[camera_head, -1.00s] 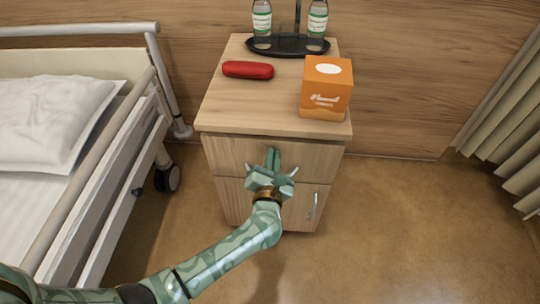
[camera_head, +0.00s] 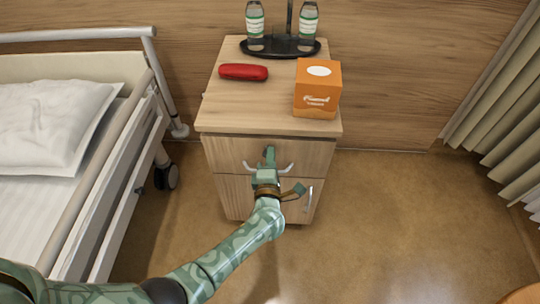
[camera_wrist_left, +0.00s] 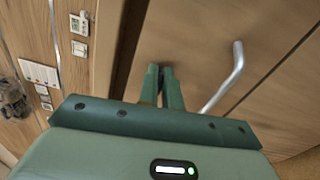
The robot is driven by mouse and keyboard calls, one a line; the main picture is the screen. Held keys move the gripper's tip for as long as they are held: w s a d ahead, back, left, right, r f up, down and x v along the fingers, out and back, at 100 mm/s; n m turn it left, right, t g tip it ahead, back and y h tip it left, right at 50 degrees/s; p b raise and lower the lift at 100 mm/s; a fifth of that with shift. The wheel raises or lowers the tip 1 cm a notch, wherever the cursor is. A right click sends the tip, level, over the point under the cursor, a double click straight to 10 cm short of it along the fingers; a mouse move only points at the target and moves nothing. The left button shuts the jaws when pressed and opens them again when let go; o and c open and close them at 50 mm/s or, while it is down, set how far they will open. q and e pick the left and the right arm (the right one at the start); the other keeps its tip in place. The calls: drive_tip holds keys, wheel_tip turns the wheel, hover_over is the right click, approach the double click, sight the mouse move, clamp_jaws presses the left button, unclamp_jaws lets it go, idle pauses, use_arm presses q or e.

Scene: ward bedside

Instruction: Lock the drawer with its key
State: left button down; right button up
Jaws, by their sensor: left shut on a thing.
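The drawer (camera_head: 225,152) is the upper front of the wooden bedside cabinet, and it looks closed. My left gripper (camera_head: 269,153) is at the middle of the drawer front, with its fingers pointing at it. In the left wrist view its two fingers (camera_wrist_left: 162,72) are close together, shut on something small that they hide. The key cannot be made out; the fingers cover the lock spot. The drawer's silver handle (camera_head: 288,167) shows on both sides of my gripper, and one end of it (camera_wrist_left: 230,75) shows in the wrist view. My right gripper is out of view.
On the cabinet top (camera_head: 220,112) are a red case (camera_head: 243,72), an orange tissue box (camera_head: 317,90) and a black tray (camera_head: 262,51) with two bottles. A door with a handle (camera_head: 309,198) is below the drawer. A bed (camera_head: 85,225) stands left; floor is clear on the right.

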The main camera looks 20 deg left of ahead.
use_arm(q)
drive_tip(key=shift+f+m, duration=0.15)
drive_tip(key=shift+m, duration=0.65)
drive_tip(key=c, duration=1.6)
unclamp_jaws()
